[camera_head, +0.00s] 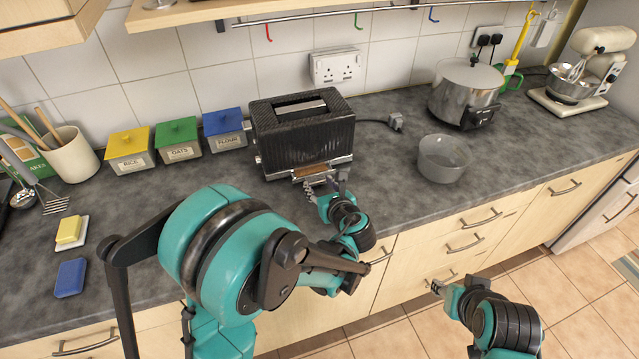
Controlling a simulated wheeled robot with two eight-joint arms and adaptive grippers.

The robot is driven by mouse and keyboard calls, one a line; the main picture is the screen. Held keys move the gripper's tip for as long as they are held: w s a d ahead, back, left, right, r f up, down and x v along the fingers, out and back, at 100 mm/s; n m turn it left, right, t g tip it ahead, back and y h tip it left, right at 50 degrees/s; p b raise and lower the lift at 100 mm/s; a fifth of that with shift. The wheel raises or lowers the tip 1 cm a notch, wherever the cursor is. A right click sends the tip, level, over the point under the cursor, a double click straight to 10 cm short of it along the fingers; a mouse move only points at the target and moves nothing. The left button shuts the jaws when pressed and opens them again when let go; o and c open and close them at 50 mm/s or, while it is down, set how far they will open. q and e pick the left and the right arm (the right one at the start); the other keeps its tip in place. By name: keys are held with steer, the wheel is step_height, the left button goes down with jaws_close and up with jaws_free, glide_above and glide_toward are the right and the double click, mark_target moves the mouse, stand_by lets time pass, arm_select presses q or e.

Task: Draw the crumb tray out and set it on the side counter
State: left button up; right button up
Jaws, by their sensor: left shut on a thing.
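A black toaster (302,130) stands on the grey worktop (400,215) against the tiled wall. The crumb tray (309,171) shows as a narrow brownish strip at the bottom of the toaster's front. It looks partly out, but how far is hard to tell. My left gripper (323,188) is at the tray's front edge and is shut on it; the fingers hide part of it. My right gripper (437,287) is low in front of the drawers, away from the worktop, and its fingers are too small to read.
A grey bowl (440,160) stands right of the toaster, with a slow cooker (466,90) behind it. Yellow, green and blue canisters (178,140) stand to the left. Worktop between toaster and bowl is clear.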

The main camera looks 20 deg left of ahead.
arm_select(q)
steer(key=shift+s+d+b, duration=0.1)
steer(key=shift+s+d, duration=0.95)
steer(key=shift+s, duration=0.5)
steer(key=shift+s+d+b, duration=0.15)
steer(key=shift+s+d, duration=0.9)
steer(key=shift+s, duration=0.5)
steer(key=shift+s+d+b, duration=0.1)
steer(key=shift+s+d, duration=0.95)
steer(key=shift+s, duration=0.5)
steer(key=shift+s+d, duration=0.1)
steer(key=shift+f+p+v, duration=0.15)
steer(key=shift+v, duration=0.85)
steer(key=shift+f+p+v, duration=0.1)
steer(key=shift+p+v, duration=0.05)
steer(key=shift+v, duration=0.8)
steer(key=shift+s, duration=0.1)
